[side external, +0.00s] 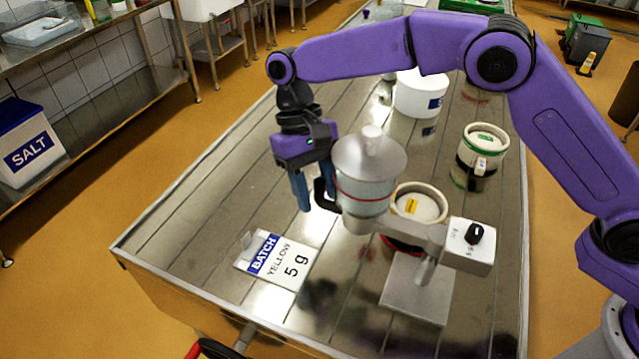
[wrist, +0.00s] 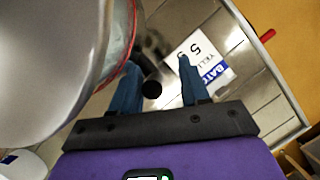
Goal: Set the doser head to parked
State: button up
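The doser head (side external: 366,190) is a grey canister with a conical lid and a red band. It sits on a grey arm (side external: 415,234) on a stand with a flat base plate (side external: 415,290), partly above a mould with a yellow tag (side external: 418,207). A black handle (side external: 322,196) sticks out on its left side. My gripper (side external: 312,198) points down beside the canister at this handle. In the wrist view my gripper (wrist: 157,66) is open, with the black handle end (wrist: 152,90) between its blue fingers and a gap at the right finger. The canister (wrist: 70,60) fills the left.
A white box with a black dial (side external: 475,233) is at the arm's right end. A batch card reading YELLOW 5 g (side external: 278,260) lies front left. A green-banded mould (side external: 482,150) and a white tub (side external: 421,95) stand behind.

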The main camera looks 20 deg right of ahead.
jog(key=shift+d, duration=0.25)
jog(key=v, duration=0.7)
jog(key=shift+a+r, duration=0.15)
jog(key=shift+r, duration=0.05)
jog(key=shift+w, duration=0.15)
dwell(0.5)
jog(key=s+d+r+m+t, duration=0.1)
jog(key=d+r+t, duration=0.15)
jog(key=d, duration=0.55)
jog(key=d+r+t, duration=0.1)
jog(key=d+t, duration=0.2)
jog(key=d, duration=0.4)
jog(key=s+d+f+n, duration=0.2)
jog(key=s+d, duration=0.3)
jog(key=s, duration=0.4)
jog(key=s+d+f+n, duration=0.2)
jog(key=s+d+n, duration=0.3)
jog(key=s, duration=0.4)
jog(key=s+d+f+n+y, duration=0.1)
jog(key=s+d+f+n, duration=0.1)
jog(key=s+d+n, duration=0.2)
jog(key=s+d+g, duration=0.1)
jog(key=s+d, duration=0.2)
jog(key=s, duration=0.2)
jog(key=shift+s+f, duration=0.15)
jog(key=shift+f, duration=0.15)
